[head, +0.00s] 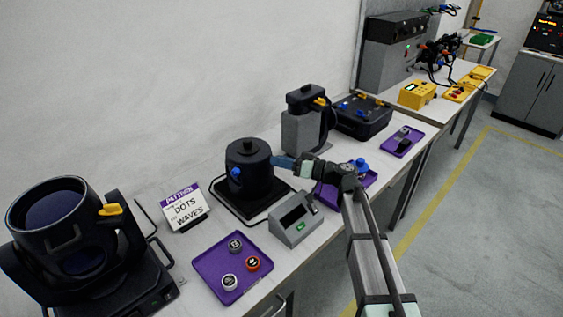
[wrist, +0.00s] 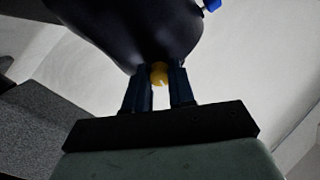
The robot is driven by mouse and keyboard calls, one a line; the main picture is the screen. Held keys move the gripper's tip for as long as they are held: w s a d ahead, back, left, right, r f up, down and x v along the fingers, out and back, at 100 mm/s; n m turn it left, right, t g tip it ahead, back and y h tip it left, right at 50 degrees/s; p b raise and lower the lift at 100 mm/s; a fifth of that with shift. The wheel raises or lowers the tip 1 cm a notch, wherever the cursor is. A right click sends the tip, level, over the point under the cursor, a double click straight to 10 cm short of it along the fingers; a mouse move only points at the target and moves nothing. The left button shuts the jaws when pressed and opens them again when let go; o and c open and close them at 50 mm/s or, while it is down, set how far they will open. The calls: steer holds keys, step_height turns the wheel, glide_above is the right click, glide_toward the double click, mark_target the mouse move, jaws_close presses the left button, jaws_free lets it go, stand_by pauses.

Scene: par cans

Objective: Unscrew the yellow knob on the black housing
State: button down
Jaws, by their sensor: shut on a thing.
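The black housing (head: 249,168) is a rounded drum on a black base in the middle of the bench. It also fills the top of the wrist view (wrist: 130,30), dark and close. The yellow knob (wrist: 158,72) shows in the wrist view at the housing's lower edge, between my two fingers. My gripper (wrist: 160,84) is shut on it. In the head view my gripper (head: 276,161) reaches the housing's right side, and the yellow knob there is hidden. A blue knob (head: 236,171) sits on the housing's front and also shows in the wrist view (wrist: 212,5).
A grey box with a display (head: 295,219) stands close below my arm. A purple tray (head: 208,262) holds three small caps. A large black spotlight (head: 65,235) with a yellow knob (head: 110,209) stands at left. A grey fixture (head: 300,130) stands behind the housing.

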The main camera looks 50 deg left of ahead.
steer(key=shift+a, duration=0.1)
steer(key=c, duration=0.9)
jaws_free()
steer(key=shift+c, duration=0.2)
steer(key=v, duration=1.4)
